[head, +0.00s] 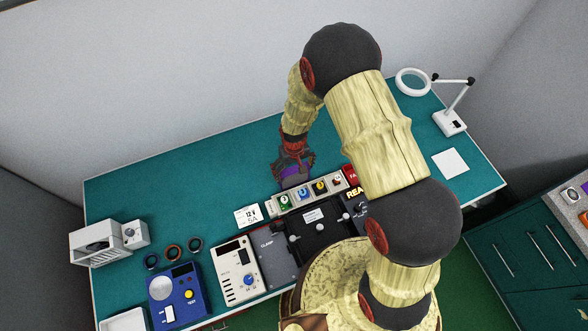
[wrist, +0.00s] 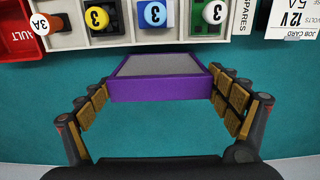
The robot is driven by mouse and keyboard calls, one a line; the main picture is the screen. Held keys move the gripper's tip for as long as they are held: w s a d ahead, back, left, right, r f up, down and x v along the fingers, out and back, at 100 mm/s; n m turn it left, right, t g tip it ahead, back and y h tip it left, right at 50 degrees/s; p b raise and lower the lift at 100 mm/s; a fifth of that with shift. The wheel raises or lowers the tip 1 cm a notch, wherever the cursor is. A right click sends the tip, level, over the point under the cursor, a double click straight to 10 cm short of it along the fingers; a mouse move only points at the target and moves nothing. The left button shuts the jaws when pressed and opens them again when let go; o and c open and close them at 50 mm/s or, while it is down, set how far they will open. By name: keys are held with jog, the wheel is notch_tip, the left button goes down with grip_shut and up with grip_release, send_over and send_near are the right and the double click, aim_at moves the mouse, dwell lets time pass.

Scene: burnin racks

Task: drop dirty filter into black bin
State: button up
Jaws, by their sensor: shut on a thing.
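My gripper (head: 292,168) is over the teal bench behind the row of coloured parts. In the wrist view my gripper (wrist: 165,100) is shut on a flat filter (wrist: 150,92) with a purple frame and a grey face. The padded fingers stand on either side of its frame. The purple filter (head: 297,182) also shows under the gripper in the head view, partly covered. How dirty its face is cannot be told. I cannot pick out a black bin for certain in either view.
A parts rack (wrist: 120,38) with numbered knobs and a red fault tray (wrist: 15,40) lie close to the filter. The bench (head: 150,190) holds a black fixture (head: 318,235), a blue meter (head: 178,295), a white fan unit (head: 97,240) and a lamp (head: 450,120). The bench's back left is clear.

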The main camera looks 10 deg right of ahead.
jog(key=shift+f, duration=0.1)
jog(key=shift+f, duration=0.15)
jog(key=o, duration=1.3)
jog(key=shift+o, duration=0.2)
jog(key=shift+r, duration=0.25)
notch_tip(320, 180, up, 12)
jog(key=b, duration=0.1)
